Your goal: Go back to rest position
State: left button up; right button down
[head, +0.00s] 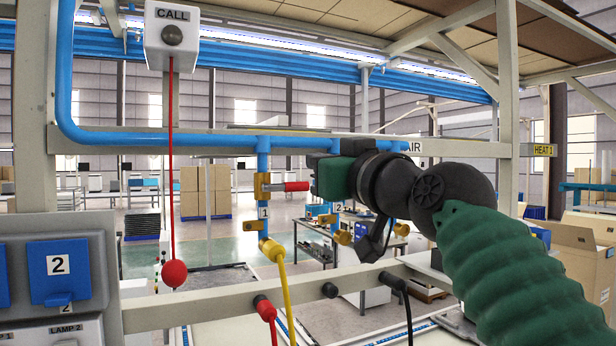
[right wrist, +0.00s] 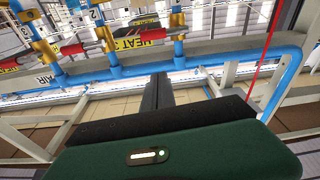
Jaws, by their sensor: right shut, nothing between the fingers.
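My right arm comes in from the right of the head view in a green ribbed sleeve with a black wrist. My right gripper (head: 318,170) is raised in front of the pipe rack, beside the red valve handle (head: 297,187) of pipe 1. In the right wrist view its dark fingers (right wrist: 157,92) are together with nothing between them, pointing toward the blue pipe (right wrist: 200,60). A gap to the pipe cannot be judged. My left gripper is not in view.
A CALL box (head: 172,36) hangs at upper left, its red cord ending in a red ball (head: 174,273). Yellow (head: 287,300), red and black hoses or cables hang below. A blue switch cover (head: 58,271) is at left. Frame posts and a beam surround the arm.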

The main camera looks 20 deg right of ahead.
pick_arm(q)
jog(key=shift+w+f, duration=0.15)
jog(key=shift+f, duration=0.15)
pick_arm(e)
jog(key=shift+s+f, duration=0.15)
jog(key=shift+s, duration=0.15)
jog(key=shift+d, duration=0.1)
